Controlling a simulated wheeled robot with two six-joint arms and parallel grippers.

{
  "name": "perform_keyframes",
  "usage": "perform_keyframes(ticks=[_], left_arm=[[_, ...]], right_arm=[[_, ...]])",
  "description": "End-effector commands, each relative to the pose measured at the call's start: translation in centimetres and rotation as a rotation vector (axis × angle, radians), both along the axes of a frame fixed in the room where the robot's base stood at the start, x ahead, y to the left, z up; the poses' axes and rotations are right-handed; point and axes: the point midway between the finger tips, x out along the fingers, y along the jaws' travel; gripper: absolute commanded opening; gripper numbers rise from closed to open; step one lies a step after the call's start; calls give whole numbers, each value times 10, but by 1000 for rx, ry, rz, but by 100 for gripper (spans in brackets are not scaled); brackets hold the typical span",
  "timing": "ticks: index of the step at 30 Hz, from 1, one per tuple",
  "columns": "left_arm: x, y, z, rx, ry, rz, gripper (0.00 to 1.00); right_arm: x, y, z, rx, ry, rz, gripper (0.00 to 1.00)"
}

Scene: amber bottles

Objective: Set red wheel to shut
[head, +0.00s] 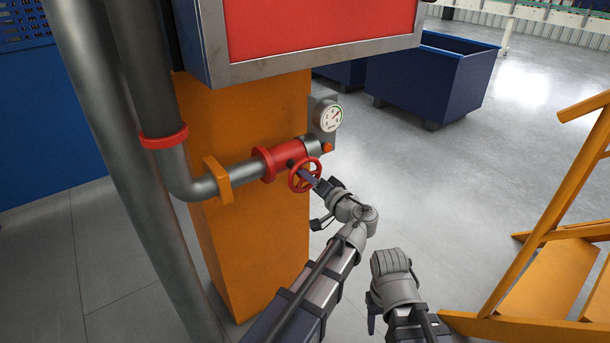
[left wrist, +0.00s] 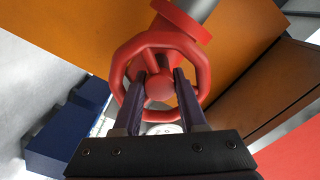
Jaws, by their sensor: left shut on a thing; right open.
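The red wheel (head: 305,175) sits on a red valve body (head: 287,157) in a grey pipe, in front of an orange column. My left gripper (head: 312,180) reaches the wheel from the right and is shut on it. In the left wrist view the red wheel (left wrist: 160,75) fills the upper middle, and the fingers of my left gripper (left wrist: 160,85) lie across its ring on both sides of the hub. The exact finger contact is partly hidden. My right gripper (head: 372,325) is low in the head view, away from the wheel, and its fingers are mostly hidden.
A round gauge (head: 330,117) is mounted just above the wheel. An orange bracket (head: 217,181) holds the grey pipe (head: 190,180) at the left. Orange steps (head: 560,275) stand at the right. A blue bin (head: 430,80) stands behind on open grey floor.

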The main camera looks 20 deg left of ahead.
Motion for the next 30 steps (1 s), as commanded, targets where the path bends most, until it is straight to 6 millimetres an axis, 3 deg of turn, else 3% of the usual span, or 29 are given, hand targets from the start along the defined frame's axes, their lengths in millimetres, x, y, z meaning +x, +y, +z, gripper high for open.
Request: perform_keyframes(ticks=[30], left_arm=[[0,-1,-2,593,761,-1,0]], right_arm=[[0,0,-1,0,0,0,54]])
